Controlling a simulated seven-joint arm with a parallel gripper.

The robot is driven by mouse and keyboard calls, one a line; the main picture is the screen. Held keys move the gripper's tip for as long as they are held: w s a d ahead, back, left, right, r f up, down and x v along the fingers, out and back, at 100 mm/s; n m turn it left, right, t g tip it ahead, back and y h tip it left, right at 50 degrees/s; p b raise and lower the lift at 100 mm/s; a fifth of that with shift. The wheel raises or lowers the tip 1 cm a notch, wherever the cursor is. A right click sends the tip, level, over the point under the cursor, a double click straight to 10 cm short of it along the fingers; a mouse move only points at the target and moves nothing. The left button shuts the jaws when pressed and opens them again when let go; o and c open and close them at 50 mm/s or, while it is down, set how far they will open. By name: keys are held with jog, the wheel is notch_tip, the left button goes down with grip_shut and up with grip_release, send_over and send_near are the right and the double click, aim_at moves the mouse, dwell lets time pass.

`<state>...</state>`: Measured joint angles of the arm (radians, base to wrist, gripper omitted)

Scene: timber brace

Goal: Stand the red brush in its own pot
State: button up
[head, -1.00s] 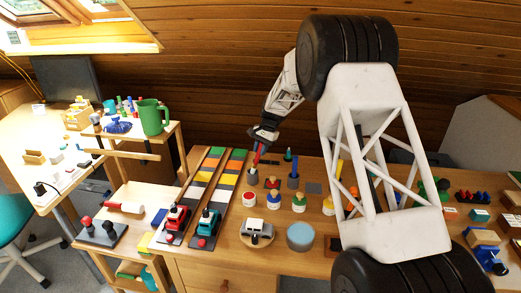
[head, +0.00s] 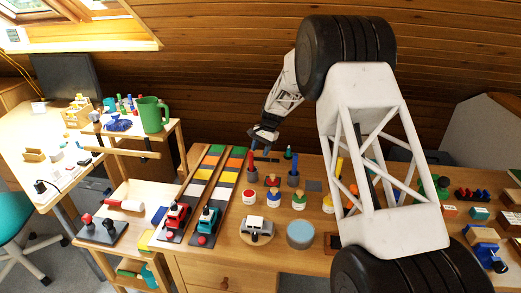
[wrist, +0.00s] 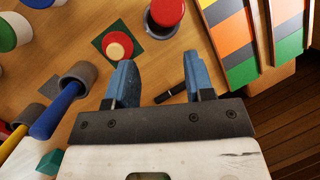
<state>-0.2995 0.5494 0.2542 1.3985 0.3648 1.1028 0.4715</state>
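The red brush (head: 251,159) stands in a dark grey pot (head: 252,176) on the bench. In the wrist view the brush (wrist: 166,11) is a red round end inside the grey pot (wrist: 161,33) at the top, seen from above. My gripper (head: 261,147) is just above and behind the pot in the head view. In the wrist view my gripper (wrist: 158,65) has its two blue fingers apart with nothing between them. The brush is clear of the fingers. The brush's lower part is hidden in the pot.
A blue brush (wrist: 58,108) stands in another grey pot (wrist: 82,73) to the left. A red-topped piece (wrist: 118,46) sits on a dark green square beside the red brush's pot. A short black stick (wrist: 169,93) lies near my fingers. Colored strips (wrist: 247,40) lie to the right.

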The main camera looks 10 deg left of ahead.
jog(key=v, duration=1.3)
jog(key=shift+a+r, duration=0.15)
jog(key=shift+a, duration=0.05)
jog(key=shift+s, duration=0.15)
dwell(0.6)
